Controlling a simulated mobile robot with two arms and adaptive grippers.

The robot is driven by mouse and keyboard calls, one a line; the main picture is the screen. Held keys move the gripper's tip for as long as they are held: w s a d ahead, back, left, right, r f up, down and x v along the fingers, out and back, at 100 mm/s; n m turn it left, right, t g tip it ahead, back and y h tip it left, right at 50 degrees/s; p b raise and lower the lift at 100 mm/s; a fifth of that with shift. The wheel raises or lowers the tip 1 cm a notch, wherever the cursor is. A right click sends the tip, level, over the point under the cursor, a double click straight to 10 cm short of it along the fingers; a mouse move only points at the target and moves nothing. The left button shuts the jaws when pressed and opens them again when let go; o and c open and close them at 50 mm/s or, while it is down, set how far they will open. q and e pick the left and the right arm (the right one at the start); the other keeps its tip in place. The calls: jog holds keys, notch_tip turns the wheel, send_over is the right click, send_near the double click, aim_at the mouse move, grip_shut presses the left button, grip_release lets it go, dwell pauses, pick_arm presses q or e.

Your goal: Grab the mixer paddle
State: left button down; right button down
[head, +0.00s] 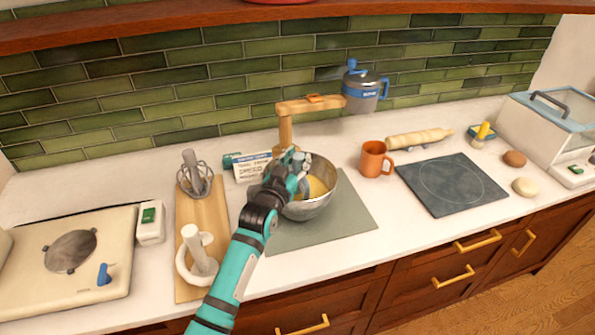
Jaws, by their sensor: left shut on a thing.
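My left gripper (299,166) reaches in from below and is over the left part of a metal mixing bowl (322,203), under the head of a wooden-coloured stand mixer (312,104). It is shut on what looks like the grey mixer paddle (305,187), which hangs down into the bowl. The gripper hides much of the paddle. Something yellow (316,187) lies in the bowl. A whisk (194,177) and a white hook-shaped attachment (198,258) stand on a wooden board (184,220) to the left. My right gripper is not in view.
The bowl stands on a grey-green mat (347,224). An orange mug (373,160) is close on the right, beside a dark slab (452,184) and a rolling pin (419,138). The counter's front strip is mostly clear.

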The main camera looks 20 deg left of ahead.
pick_arm(q)
notch_tip(320, 180, up, 8)
jog(key=shift+f+b, duration=0.1)
jog(key=shift+b, duration=0.5)
jog(key=shift+r, duration=0.4)
notch_tip(320, 180, up, 7)
jog(key=p, duration=0.7)
jog(key=shift+r+p, duration=0.2)
jog(key=shift+p, duration=0.1)
